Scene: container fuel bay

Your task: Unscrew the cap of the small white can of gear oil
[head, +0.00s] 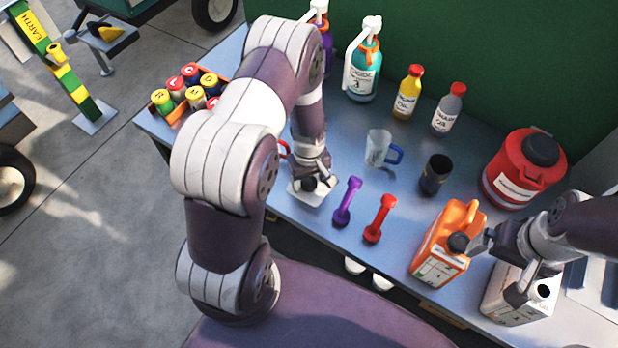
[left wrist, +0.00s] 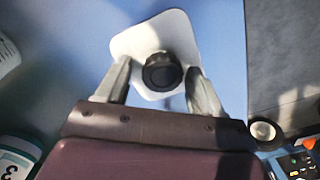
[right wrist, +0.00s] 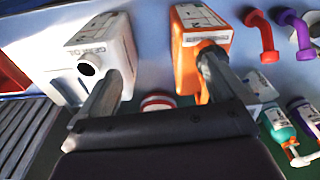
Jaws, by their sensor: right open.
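My left gripper's fingers (left wrist: 157,75) stand on either side of the cap, with a gap at both sides. My right gripper (head: 498,265) is open between an orange jug (head: 434,262) and a larger white can (head: 510,303). Its right finger overlaps the jug's black cap in the right wrist view; contact is unclear.
A purple dumbbell (head: 347,201) and a red dumbbell (head: 380,218) lie between my grippers. A glass mug (head: 377,148), a black cup (head: 435,175) and a red canister (head: 522,172) stand behind. Several bottles line the back.

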